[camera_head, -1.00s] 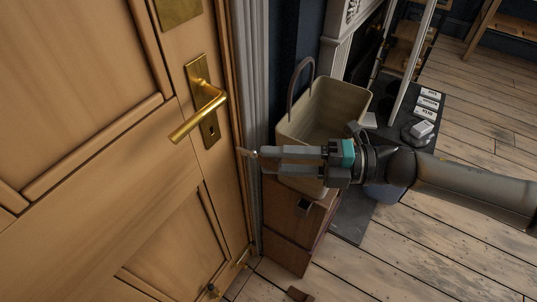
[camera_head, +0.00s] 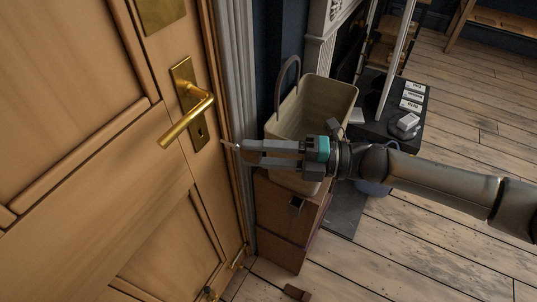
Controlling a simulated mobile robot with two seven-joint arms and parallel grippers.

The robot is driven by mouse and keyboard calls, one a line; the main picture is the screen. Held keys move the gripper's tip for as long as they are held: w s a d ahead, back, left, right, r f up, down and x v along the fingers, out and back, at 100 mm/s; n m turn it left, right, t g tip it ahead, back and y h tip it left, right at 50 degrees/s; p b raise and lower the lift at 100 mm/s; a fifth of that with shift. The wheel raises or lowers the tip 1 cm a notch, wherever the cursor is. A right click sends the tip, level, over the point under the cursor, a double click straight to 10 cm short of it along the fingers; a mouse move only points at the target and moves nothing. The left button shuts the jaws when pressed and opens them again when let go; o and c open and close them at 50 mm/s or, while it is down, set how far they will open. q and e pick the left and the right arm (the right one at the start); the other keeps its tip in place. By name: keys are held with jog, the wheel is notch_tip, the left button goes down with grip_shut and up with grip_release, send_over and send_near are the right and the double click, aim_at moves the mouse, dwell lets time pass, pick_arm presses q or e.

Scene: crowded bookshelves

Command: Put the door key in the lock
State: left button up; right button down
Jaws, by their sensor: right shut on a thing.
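The wooden door (camera_head: 85,190) fills the left side, with a brass handle (camera_head: 187,122) on a brass plate. The lock's keyhole (camera_head: 201,132) is a dark spot low on that plate. My right gripper (camera_head: 246,150) comes in from the right and is shut. A small thin tip, the door key (camera_head: 229,145), sticks out from its fingertips toward the door. The rest of the key is hidden by the fingers. The key tip is to the right of the keyhole and slightly lower, and looks apart from it. My left gripper is not in view.
A beige open bin (camera_head: 338,97) with a hoop handle stands on a brown wooden cabinet (camera_head: 283,220) behind and below my right gripper. A dark table (camera_head: 385,128) holds small boxes. The plank floor (camera_head: 400,255) is clear at lower right.

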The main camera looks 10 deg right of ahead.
jog(key=shift+w+a, duration=0.45)
jog(key=shift+a, duration=0.2)
jog(key=shift+w+a, duration=0.45)
jog(key=shift+a, duration=0.2)
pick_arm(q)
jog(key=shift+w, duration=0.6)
pick_arm(e)
jog(key=shift+w, duration=0.1)
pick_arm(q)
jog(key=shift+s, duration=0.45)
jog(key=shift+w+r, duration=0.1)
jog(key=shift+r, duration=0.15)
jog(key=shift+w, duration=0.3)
pick_arm(e)
jog(key=shift+a, duration=0.15)
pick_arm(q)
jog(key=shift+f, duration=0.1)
pick_arm(e)
jog(key=shift+w+a, duration=0.4)
jog(key=shift+a, duration=0.1)
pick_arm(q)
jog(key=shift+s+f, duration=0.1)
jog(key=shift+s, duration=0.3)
pick_arm(e)
jog(key=shift+w+a, duration=0.4)
jog(key=shift+a, duration=0.1)
